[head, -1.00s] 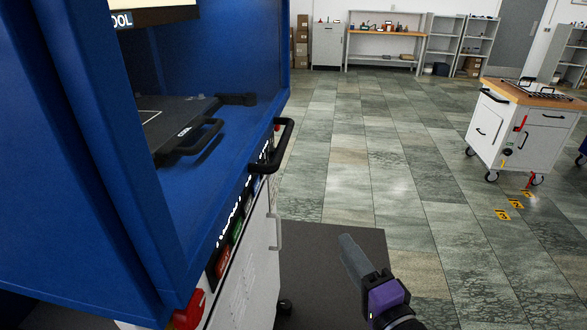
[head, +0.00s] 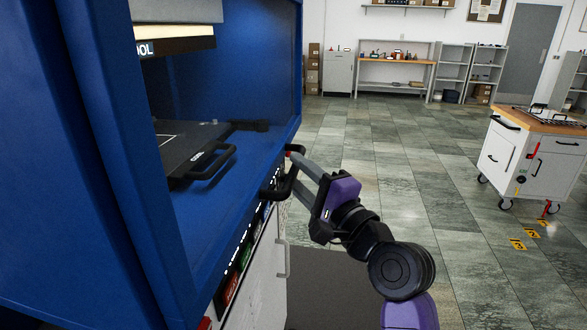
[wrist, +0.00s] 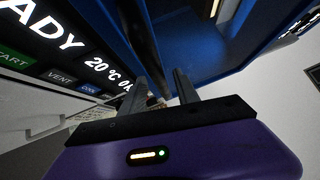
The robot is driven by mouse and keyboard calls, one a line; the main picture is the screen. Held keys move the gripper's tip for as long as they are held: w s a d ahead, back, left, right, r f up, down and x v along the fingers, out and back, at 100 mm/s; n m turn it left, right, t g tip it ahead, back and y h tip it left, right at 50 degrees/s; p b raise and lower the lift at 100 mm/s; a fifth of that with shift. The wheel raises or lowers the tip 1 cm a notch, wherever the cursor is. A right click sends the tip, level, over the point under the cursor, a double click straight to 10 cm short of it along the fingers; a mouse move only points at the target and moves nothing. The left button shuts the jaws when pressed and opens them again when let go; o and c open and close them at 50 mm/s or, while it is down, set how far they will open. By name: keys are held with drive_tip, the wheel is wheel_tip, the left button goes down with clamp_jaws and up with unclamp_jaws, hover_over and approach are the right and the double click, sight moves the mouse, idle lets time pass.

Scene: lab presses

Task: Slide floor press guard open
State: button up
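The floor press is the large blue housing (head: 85,130) that fills the left of the head view. Its black guard handle (head: 270,192) stands at the housing's front edge. My gripper (head: 294,170) is right at the handle, its grey fingers pointing left toward it and partly hiding it. In the wrist view my gripper (wrist: 158,75) shows two fingers standing apart. A dark bar (wrist: 140,30), probably the handle, runs near the left finger. I cannot tell whether the fingers touch it. The blue press also shows there.
Inside the press opening lies a dark platen with a black handle (head: 212,160). Lit panel buttons (head: 232,285) run below the opening. A white cart (head: 530,160) stands at the right.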

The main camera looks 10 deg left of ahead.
drive_tip(key=shift+x, duration=0.95)
drive_tip(key=shift+c, duration=0.5)
clamp_jaws()
drive_tip(key=shift+f, duration=0.1)
